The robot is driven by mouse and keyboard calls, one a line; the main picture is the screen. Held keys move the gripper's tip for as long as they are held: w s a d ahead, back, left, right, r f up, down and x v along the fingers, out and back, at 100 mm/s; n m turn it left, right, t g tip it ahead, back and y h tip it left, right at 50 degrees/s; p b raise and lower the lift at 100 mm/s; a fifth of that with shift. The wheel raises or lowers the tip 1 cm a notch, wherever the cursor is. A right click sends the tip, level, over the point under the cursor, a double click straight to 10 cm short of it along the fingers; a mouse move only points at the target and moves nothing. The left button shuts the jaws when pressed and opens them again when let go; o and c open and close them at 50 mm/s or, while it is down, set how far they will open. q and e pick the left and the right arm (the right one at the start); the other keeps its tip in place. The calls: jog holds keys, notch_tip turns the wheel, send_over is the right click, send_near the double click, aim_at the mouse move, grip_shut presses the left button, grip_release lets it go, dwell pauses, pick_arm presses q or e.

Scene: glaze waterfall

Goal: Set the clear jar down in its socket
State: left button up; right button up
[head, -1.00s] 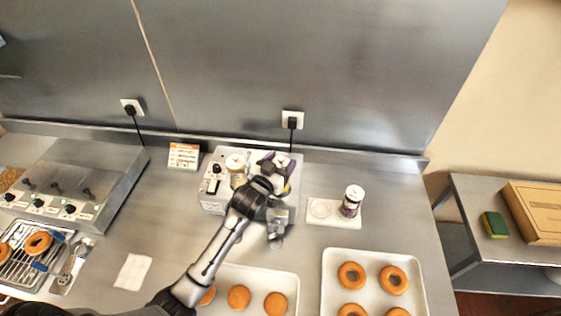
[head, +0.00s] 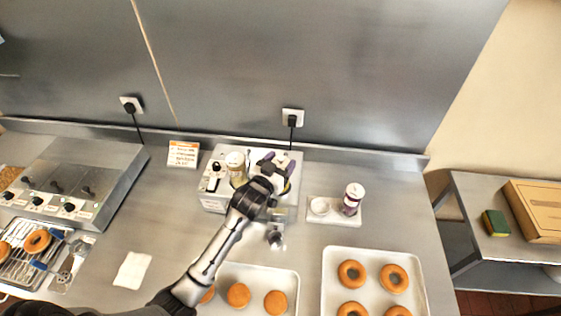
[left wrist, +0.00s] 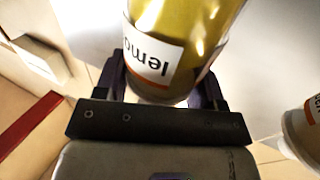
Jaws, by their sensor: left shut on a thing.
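My left gripper (head: 277,165) is over the right part of the grey warmer box (head: 213,205). It is shut on a clear jar (left wrist: 185,40) with yellow contents and a white label reading "lemo". In the left wrist view the jar stands between the dark fingers. In the head view the gripper mostly hides this jar, and the socket under it cannot be made out. I cannot tell whether the jar's base touches the box. My right gripper is not in view.
Another jar (head: 236,163) stands at the box's left. A white holder (head: 335,219) to the right carries a dark-filled jar (head: 352,198) beside a round white place (head: 319,206). Doughnut trays (head: 328,262) lie in front. A sign (head: 183,154) stands left.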

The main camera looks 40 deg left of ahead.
pick_arm(q)
jog(key=o, duration=1.6)
jog(key=shift+f, duration=0.1)
jog(key=shift+s, duration=0.5)
jog(key=s, duration=0.4)
jog(key=s+d, duration=0.1)
jog(key=s, duration=0.3)
jog(key=s+d+b, duration=0.1)
jog(key=s, duration=0.3)
jog(key=shift+s+d, duration=0.15)
jog(key=shift+s, duration=0.15)
